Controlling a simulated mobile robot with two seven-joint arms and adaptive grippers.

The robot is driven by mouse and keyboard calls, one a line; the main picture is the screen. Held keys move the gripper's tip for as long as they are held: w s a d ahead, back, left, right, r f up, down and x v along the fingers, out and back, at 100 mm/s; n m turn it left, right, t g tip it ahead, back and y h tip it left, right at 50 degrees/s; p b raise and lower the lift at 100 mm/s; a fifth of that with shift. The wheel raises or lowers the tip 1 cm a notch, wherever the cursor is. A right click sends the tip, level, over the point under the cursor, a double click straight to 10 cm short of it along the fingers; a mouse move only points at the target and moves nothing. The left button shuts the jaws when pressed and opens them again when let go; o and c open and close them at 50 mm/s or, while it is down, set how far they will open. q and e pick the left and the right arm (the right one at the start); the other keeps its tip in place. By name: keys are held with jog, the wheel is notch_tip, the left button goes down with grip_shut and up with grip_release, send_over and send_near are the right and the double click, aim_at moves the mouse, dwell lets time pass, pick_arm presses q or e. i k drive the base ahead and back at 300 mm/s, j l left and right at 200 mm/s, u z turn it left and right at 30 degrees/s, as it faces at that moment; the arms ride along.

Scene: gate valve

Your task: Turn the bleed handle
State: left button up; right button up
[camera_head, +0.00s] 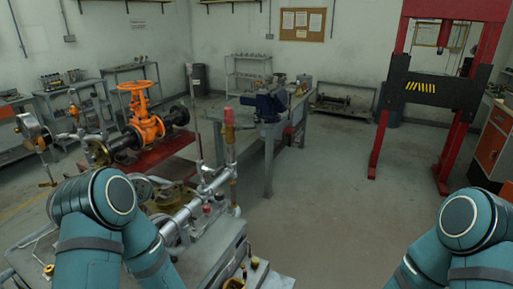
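An orange gate valve (146,126) with an orange handwheel (138,86) stands at the left, joined to dark flanged pipe. Closer to me, a silver pipe assembly (190,210) sits on a grey bench (222,262). An upright stem with a red upper part (229,130) rises from the assembly. A small red part (207,209) shows low on it. I cannot tell for sure which part is the bleed handle. My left arm comes in at the lower left and hides part of the assembly. My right arm is at the lower right. Neither gripper shows.
A pressure gauge (29,127) stands at the far left. A workbench (268,148) with a blue vise (266,107) stands behind the assembly. A red press frame (472,80) stands at the right. The floor (335,215) between is clear.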

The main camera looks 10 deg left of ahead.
aim_at(193, 217)
jog(key=i+l+u, duration=0.15)
jog(key=u, duration=0.55)
jog(key=i+l+u, duration=0.15)
jog(key=l, duration=0.15)
jog(key=i+l+u, duration=0.2)
jog(key=l+u, duration=0.15)
jog(key=l, duration=0.2)
